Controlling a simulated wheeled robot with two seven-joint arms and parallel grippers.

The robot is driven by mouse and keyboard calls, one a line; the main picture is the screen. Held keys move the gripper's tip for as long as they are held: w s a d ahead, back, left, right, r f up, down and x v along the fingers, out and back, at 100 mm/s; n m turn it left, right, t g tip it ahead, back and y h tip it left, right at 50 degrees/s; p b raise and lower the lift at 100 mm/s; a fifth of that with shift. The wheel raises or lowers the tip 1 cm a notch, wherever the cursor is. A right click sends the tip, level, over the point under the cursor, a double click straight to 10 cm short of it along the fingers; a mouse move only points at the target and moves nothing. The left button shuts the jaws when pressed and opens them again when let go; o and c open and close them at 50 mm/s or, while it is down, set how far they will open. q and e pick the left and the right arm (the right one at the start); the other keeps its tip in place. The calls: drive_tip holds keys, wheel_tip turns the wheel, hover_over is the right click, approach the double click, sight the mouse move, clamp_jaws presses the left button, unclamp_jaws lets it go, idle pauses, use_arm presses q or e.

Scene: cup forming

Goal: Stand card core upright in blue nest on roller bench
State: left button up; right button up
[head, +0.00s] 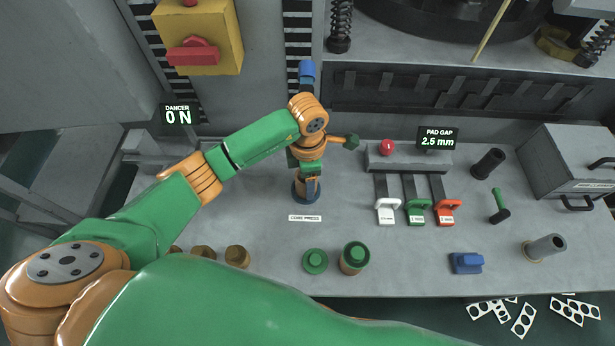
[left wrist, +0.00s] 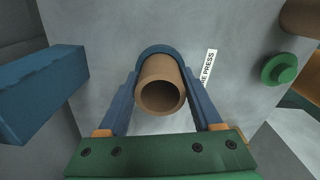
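The brown card core (left wrist: 160,90) stands on end between the blue fingers of my left gripper (left wrist: 161,78) in the left wrist view, its open end facing the camera. The fingers appear to touch its sides. The blue nest (left wrist: 158,49) curves around the core's far side; whether the core is fully seated is hidden. In the head view my left gripper (head: 311,182) points down at the blue nest (head: 298,194) behind the CORE PRESS label, and hides most of the core. My right gripper is not in view.
White, green and red gauges (head: 418,212) lie to the right. A blue block (head: 467,263) sits at front right.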

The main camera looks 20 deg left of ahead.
use_arm(q)
drive_tip(key=o, duration=0.3)
wheel_tip(320, 180, up, 8)
idle(0.3)
drive_tip(key=shift+f, duration=0.1)
